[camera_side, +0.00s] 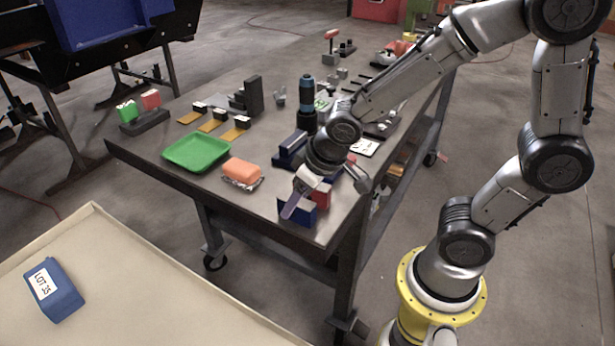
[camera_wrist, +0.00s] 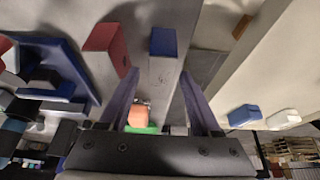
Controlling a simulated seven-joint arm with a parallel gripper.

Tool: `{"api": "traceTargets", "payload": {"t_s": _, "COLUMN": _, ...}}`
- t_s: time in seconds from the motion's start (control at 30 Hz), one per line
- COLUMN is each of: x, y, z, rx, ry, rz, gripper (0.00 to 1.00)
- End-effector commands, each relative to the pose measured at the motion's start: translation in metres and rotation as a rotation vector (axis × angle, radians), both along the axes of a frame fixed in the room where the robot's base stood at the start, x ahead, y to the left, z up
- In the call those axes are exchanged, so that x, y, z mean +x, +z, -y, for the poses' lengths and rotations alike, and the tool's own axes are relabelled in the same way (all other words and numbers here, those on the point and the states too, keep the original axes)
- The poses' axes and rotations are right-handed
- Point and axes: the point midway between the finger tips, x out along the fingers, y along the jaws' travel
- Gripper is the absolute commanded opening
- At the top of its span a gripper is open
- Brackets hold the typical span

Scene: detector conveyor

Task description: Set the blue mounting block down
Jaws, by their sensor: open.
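A blue block (camera_side: 299,213) sits on the table's near corner, directly under my gripper; I take it as the mounting block. Whether a finger touches the block cannot be told.
A red block (camera_side: 322,196) stands beside the blue one. A dark blue fixture (camera_side: 290,150), orange block (camera_side: 242,170) and green tray (camera_side: 197,152) are nearby on the table. Another blue block (camera_side: 54,290), labelled LOT 35, lies in the large beige tray (camera_side: 160,262) at front left.

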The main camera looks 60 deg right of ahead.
Motion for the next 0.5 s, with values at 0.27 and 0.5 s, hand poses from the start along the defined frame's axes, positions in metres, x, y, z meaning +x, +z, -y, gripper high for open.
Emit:
{"api": "traceTargets", "payload": {"t_s": 0.27, "x": -0.016, "y": 0.056, "z": -0.004, "rx": 0.002, "ry": 0.002, "rz": 0.012, "gripper": 0.65}}
{"api": "traceTargets", "payload": {"t_s": 0.5, "x": -0.036, "y": 0.099, "z": -0.004, "rx": 0.002, "ry": 0.002, "rz": 0.008, "gripper": 0.65}}
